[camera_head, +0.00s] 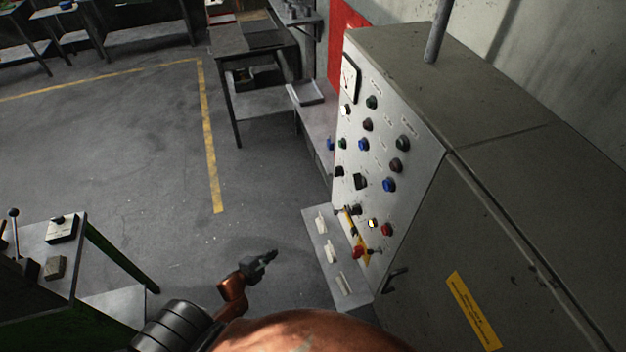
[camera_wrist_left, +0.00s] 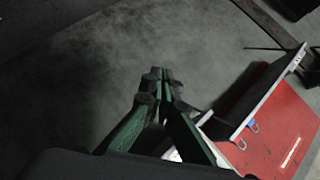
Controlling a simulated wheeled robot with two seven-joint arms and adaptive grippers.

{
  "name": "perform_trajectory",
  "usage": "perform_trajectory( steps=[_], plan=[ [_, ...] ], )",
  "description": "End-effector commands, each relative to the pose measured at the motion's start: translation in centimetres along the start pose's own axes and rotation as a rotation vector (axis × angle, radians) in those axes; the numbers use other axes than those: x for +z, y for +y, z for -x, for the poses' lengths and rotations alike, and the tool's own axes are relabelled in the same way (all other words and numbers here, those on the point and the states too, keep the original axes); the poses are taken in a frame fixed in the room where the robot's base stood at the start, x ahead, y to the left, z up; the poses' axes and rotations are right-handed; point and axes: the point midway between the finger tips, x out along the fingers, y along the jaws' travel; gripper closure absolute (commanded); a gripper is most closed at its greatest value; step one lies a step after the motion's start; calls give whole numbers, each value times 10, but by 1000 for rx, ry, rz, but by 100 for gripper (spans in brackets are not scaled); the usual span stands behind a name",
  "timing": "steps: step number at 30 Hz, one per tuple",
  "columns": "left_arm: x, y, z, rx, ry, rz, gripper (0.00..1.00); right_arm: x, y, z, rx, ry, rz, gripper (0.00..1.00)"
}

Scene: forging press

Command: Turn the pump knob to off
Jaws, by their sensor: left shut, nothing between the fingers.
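The control panel (camera_head: 385,115) is the sloped light-grey face of a grey cabinet on the right in the head view. It carries several coloured buttons and black knobs, among them a black knob (camera_head: 360,181) near its middle and another (camera_head: 355,210) lower down. The labels are too small to read, so I cannot tell which knob is the pump knob. My left gripper (camera_head: 268,257) is shut and empty, in the air left of the panel and apart from it. In the left wrist view its green fingers (camera_wrist_left: 161,76) are together over the floor. My right gripper is not in view.
A ledge with white switches (camera_head: 333,250) juts out below the panel. A red emergency-type button (camera_head: 357,252) sits at the panel's lower edge. A green-framed bench (camera_head: 85,262) stands at left. The floor between is clear. A red board (camera_wrist_left: 275,130) shows in the wrist view.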

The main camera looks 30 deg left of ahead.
Motion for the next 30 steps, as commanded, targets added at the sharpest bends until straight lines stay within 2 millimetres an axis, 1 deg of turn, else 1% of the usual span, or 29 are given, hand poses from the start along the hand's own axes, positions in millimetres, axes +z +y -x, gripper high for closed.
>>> perform_trajectory(
  steps=[1,2,3,5,6,8,9,11,12,14,15,18,21,25,27,30],
  plan=[
    [-22,-43,6,-46,53,-81,100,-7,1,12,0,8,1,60],
    [-35,-64,8,-71,82,-131,100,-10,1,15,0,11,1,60],
    [-52,-91,12,-105,122,-197,100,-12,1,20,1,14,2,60],
    [-80,-130,21,-158,180,-299,100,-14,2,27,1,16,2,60],
    [-99,-154,29,-193,219,-369,100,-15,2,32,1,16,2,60],
    [-130,-190,42,-247,278,-477,100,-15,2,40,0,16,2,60],
    [-151,-212,53,-284,317,-550,100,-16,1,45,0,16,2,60],
    [-184,-242,71,-340,375,-663,100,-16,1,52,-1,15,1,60],
    [-205,-261,84,-377,412,-738,100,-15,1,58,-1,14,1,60],
    [-236,-284,104,-430,465,-848,100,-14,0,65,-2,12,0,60],
    [-255,-296,117,-464,498,-916,100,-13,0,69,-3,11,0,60],
    [-296,-318,148,-536,569,-1067,100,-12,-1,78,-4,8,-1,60],
    [-324,-331,171,-589,618,-1177,100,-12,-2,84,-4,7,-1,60],
    [-343,-336,186,-625,652,-1254,100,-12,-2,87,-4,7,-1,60],
    [-348,-337,187,-633,658,-1269,100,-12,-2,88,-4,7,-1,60],
    [-353,-337,183,-634,660,-1271,100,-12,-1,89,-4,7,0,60]
  ],
)
